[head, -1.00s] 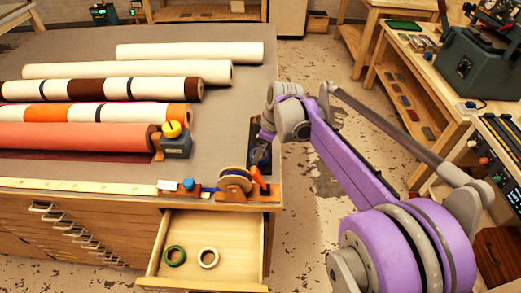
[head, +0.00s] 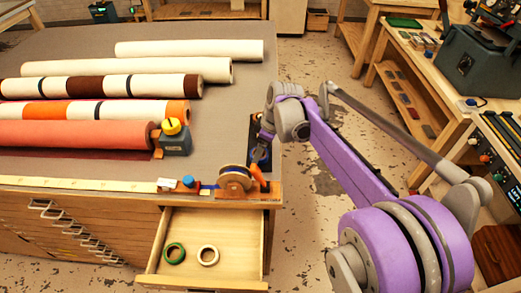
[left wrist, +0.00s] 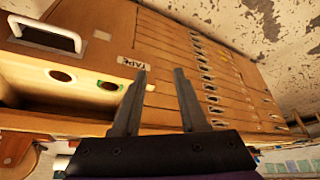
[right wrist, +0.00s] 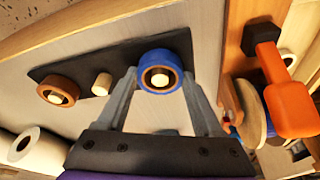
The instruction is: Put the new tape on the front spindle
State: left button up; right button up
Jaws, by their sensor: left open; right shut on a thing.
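My right gripper (right wrist: 160,82) is shut on a blue tape roll (right wrist: 174,58) with a brown core, at one end of a black plate (right wrist: 120,65). A pale peg top shows in the roll's core; I cannot tell whether the roll is lifted. A bare peg (right wrist: 102,84) and a brown-ringed peg (right wrist: 58,91) stand on the same plate. In the head view, the tape holder (head: 235,180) with its wooden disc and orange handle (head: 259,178) is at the table's front corner, close to the right gripper. My left gripper (left wrist: 160,72) is open and empty, facing the cabinet drawers.
The open drawer (head: 232,255) below the corner holds a green tape roll (head: 174,253) and a white tape roll (head: 208,255).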

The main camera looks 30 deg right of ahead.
pick_arm(q)
jog(key=shift+f, duration=0.1)
pick_arm(e)
jog(key=shift+f, duration=0.15)
jog(key=o, duration=1.4)
jog(key=shift+r+p, duration=1.35)
jog(key=shift+r, duration=1)
pick_arm(q)
jog(key=w+r+p, duration=0.2)
jog(key=w+r, duration=0.1)
jog(key=r, duration=0.4)
jog(key=shift+r+t+p, duration=0.3)
jog(key=shift+r+p, duration=0.05)
jog(key=shift+r, duration=0.05)
pick_arm(e)
notch_tip(320, 180, up, 5)
jog(key=shift+r, duration=0.2)
pick_arm(q)
jog(key=shift+s+f, duration=0.1)
pick_arm(e)
jog(key=shift+s+f, duration=0.1)
